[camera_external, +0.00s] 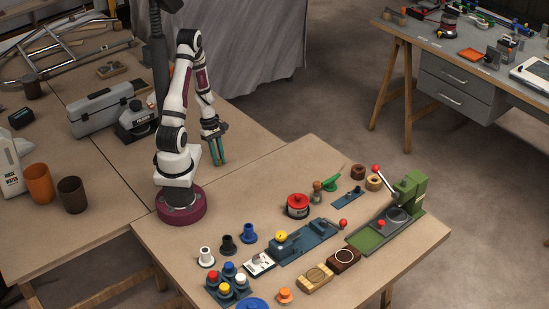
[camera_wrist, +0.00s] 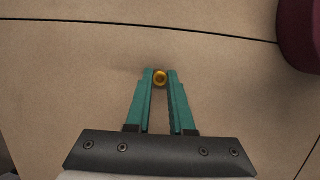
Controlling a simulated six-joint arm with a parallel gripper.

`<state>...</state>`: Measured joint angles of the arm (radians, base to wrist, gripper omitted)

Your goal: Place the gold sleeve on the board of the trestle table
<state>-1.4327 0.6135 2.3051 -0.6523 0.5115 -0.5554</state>
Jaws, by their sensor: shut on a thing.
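My gripper (camera_external: 218,162) has teal fingers that point down over the tan wooden board (camera_external: 250,140) behind the front bench. In the wrist view my gripper (camera_wrist: 160,76) is shut on the gold sleeve (camera_wrist: 160,78), a small round gold piece with a dark centre, held at the fingertips. The sleeve cannot be made out in the external view. The tan board (camera_wrist: 90,65) also fills the wrist view beneath the fingers. Whether the sleeve touches the board or hangs just above it, I cannot tell.
The board around the fingers is bare. A grey toolbox (camera_external: 100,110) and orange cup (camera_external: 39,184) stand to the left. The front bench holds a red-lidded pot (camera_external: 298,205), a green press (camera_external: 408,195) and several small parts. Another table (camera_external: 430,45) stands apart at upper right.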

